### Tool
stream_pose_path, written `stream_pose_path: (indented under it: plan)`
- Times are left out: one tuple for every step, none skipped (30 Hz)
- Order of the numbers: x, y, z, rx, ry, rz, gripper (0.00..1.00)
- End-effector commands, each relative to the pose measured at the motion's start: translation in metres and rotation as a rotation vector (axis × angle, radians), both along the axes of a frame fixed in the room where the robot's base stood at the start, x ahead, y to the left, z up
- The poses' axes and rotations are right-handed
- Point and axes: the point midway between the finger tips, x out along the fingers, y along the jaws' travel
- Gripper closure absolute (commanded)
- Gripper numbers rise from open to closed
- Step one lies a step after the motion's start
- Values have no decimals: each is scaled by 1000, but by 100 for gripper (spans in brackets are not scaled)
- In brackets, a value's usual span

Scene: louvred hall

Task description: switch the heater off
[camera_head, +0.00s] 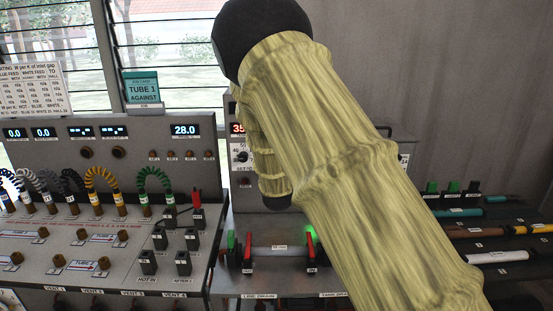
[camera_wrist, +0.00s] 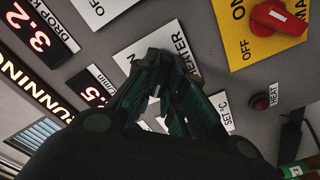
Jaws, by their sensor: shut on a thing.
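In the wrist view my gripper (camera_wrist: 165,88) has its dark fingers closed together over the white heater plate (camera_wrist: 150,45), lettered HEATER. The heater knob between the fingers is hidden, so I cannot see which way it points. A dark red lamp labelled HEAT (camera_wrist: 261,103) sits on the panel to the right. In the head view my sleeved arm covers the gripper and much of the grey heater box (camera_head: 397,137).
A red main switch (camera_wrist: 277,17) on a yellow ON/OFF plate is close by. A SET °C label (camera_wrist: 229,112) lies near the fingers. Red-handled valves (camera_head: 308,249) stand below the box. A console with coloured hoses (camera_head: 104,178) is at left, coloured tubes (camera_head: 497,257) at right.

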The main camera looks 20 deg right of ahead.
Motion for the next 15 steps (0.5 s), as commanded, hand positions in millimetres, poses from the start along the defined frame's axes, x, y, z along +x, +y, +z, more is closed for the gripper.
stream_pose_path:
  plan:
    - [-1, -1, -4, 4, 6, -3, 100]
    - [-1, -1, -4, 4, 6, -3, 83]
    - [-1, -1, -4, 4, 6, -3, 76]
    - [-1, -1, -4, 5, 5, -2, 70]
    - [-1, -1, -3, 5, 5, -2, 65]
    - [-1, -1, -3, 4, 5, -1, 63]
    - [-1, -1, -3, 4, 4, -2, 63]
    - [-1, -1, -2, 4, 3, -1, 63]
    - [-1, -1, -2, 4, 3, -1, 63]
    - [-1, 0, -2, 4, 3, -1, 63]
    - [-1, 0, -2, 4, 3, -1, 63]
    - [-1, 0, -2, 4, 3, -1, 63]
    - [-1, 0, -2, 4, 3, -1, 63]
    - [-1, 0, -1, 3, 1, -1, 63]
    - [-1, 0, -1, 3, 1, -1, 63]
